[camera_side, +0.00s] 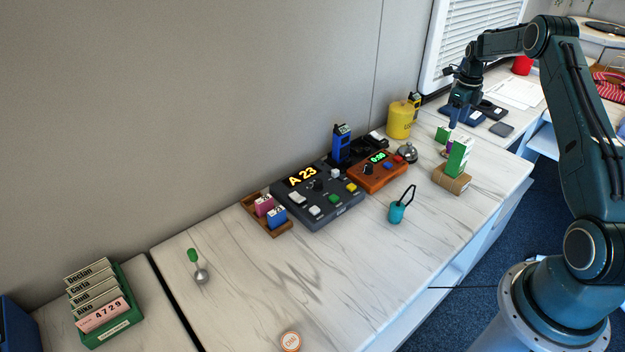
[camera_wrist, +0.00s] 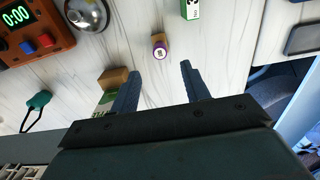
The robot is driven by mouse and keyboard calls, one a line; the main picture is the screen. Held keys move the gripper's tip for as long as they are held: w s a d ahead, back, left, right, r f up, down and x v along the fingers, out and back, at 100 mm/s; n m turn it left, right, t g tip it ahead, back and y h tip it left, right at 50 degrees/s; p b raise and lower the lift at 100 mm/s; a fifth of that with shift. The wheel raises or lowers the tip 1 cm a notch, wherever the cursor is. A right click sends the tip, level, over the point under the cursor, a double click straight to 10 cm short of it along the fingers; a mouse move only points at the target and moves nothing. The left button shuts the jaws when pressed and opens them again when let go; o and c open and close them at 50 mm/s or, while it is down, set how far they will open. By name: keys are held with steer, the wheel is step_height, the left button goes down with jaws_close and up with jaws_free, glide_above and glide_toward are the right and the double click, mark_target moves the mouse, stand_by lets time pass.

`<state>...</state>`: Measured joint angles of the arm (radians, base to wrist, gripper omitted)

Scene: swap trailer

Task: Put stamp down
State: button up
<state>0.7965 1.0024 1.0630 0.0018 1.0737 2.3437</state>
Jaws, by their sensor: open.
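A small round purple piece with a tan body and a white marked face, which looks like the stamp (camera_wrist: 159,48), stands on the marble-look counter. In the side view, a bit of purple shows behind the tall green-and-white box; most of it is hidden there. My gripper (camera_wrist: 160,69) is open with nothing between its fingers. In the wrist view, the stamp lies just past the fingertips, between their lines, and looks apart from them. In the side view, my gripper (camera_side: 454,124) points down above the back right of the counter.
A green-and-white box (camera_side: 459,158) stands in a wooden block (camera_side: 451,180) close by. The front middle counter (camera_side: 340,270) is clear.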

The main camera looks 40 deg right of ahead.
steer(key=shift+r, duration=0.65)
steer(key=s+a+r+n+t+h, duration=0.1)
steer(key=s+a+r+n+t, duration=0.2)
steer(key=a+r+n, duration=1.8)
steer(key=s+a+r+n+t, duration=0.1)
steer(key=s+a+r+n, duration=0.2)
steer(key=s+a, duration=0.45)
steer(key=s+a+r+n, duration=0.2)
steer(key=s+a+n, duration=0.15)
steer(key=a, duration=0.65)
steer(key=s+a+f+n, duration=0.2)
steer(key=s+n, duration=0.2)
steer(key=s, duration=0.1)
steer(key=s+a+f+n+t+y, duration=0.1)
steer(key=s+a+n, duration=0.2)
steer(key=s, duration=0.3)
steer(key=shift+a+f+n+t, duration=0.3)
steer(key=shift+f+n, duration=0.1)
steer(key=shift+n, duration=0.35)
